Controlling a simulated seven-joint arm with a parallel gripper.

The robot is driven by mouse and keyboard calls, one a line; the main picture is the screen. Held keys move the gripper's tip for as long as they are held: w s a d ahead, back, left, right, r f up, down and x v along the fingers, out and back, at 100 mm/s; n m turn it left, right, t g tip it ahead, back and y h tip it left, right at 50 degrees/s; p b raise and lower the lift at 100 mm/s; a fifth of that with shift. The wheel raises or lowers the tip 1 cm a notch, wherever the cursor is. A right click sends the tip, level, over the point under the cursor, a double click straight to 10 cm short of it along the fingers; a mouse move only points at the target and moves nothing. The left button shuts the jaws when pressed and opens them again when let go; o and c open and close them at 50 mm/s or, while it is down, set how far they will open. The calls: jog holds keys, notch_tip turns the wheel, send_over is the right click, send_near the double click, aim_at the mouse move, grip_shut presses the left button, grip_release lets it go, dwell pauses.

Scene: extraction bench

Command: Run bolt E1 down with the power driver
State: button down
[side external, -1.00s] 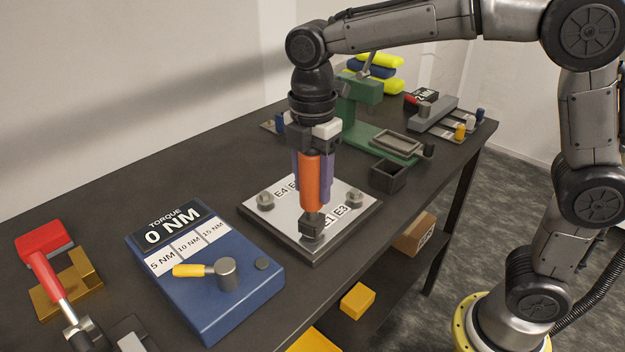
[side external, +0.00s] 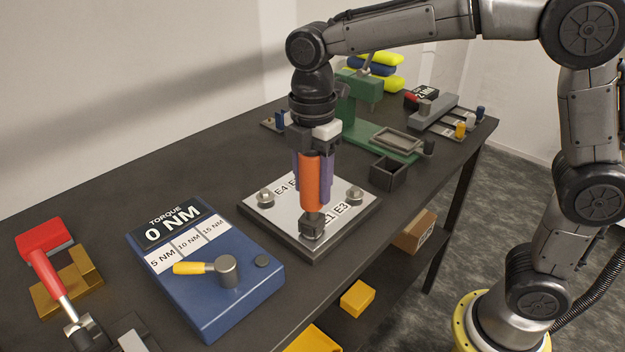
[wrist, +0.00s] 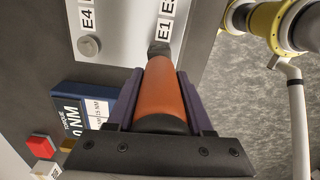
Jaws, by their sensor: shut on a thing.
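My gripper (side external: 313,178) is shut on the orange power driver (side external: 311,190), with a purple finger on each side of it. The driver is upright, and its dark nose (side external: 312,226) is down at the front corner of the bolt plate (side external: 290,232), beside the E1 label. The nose hides bolt E1, so I cannot tell whether it sits fully on the head. In the wrist view the driver (wrist: 160,95) points at the E1 label (wrist: 162,34). Other bolts show at the left corner by E4 (side external: 265,196) and the right corner by E3 (side external: 355,194).
A blue torque box (side external: 215,275) reading 0 NM, with a yellow-handled lever, stands left of the plate. A small dark bin (side external: 388,174) and a green press (side external: 360,110) stand behind right.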

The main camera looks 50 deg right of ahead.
aim_at(312, 151)
jog(key=shift+r, duration=0.1)
dwell(0.5)
jog(key=shift+r, duration=2.9)
